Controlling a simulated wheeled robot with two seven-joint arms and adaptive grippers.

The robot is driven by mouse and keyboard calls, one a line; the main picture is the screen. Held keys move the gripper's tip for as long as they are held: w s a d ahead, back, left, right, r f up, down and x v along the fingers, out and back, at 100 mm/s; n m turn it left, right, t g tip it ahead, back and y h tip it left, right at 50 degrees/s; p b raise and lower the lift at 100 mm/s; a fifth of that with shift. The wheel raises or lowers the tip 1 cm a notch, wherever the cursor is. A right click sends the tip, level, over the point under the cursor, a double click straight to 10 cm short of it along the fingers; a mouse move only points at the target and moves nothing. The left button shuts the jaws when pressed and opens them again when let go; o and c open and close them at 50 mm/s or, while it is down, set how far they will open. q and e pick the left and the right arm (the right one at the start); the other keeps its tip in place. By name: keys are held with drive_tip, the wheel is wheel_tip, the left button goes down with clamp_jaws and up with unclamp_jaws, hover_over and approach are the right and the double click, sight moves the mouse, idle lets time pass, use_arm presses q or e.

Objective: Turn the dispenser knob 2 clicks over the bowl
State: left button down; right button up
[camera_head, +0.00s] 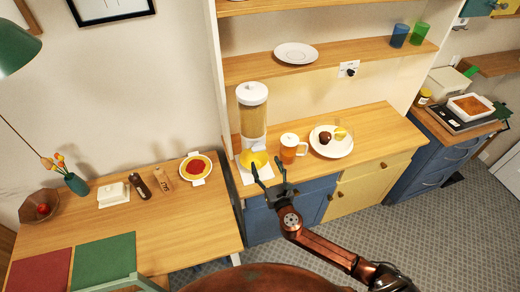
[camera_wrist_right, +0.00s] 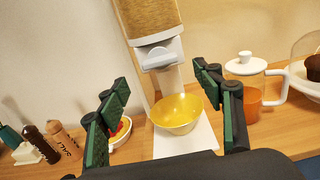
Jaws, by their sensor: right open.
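The dispenser (camera_head: 253,110) stands upright on the sideboard, a clear cylinder of tan grain with a white lid. In the right wrist view its knob (camera_wrist_right: 158,56) is a pale grey bar on the white spout housing, below the grain cylinder (camera_wrist_right: 147,17). The yellow bowl (camera_head: 253,159) sits under the spout on a white base; it also shows in the right wrist view (camera_wrist_right: 178,112), and its visible inside looks empty. My right gripper (camera_head: 268,172) is open and empty, in front of the bowl and dispenser, its fingers (camera_wrist_right: 160,95) apart from both. My left gripper is not in view.
An orange jug (camera_head: 289,149) with a white lid stands close right of the dispenser, beside a domed plate (camera_head: 331,141). On the lower table at left are a plate with red food (camera_head: 195,168), bottles (camera_head: 139,186) and a butter dish (camera_head: 113,194). A shelf (camera_head: 330,60) hangs above.

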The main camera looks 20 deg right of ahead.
sight(260, 150)
drive_tip(key=w, duration=0.7)
drive_tip(key=shift+w+a+r, duration=0.1)
drive_tip(key=shift+w+a, duration=0.05)
drive_tip(key=shift+w, duration=0.15)
drive_tip(key=c, duration=1.2)
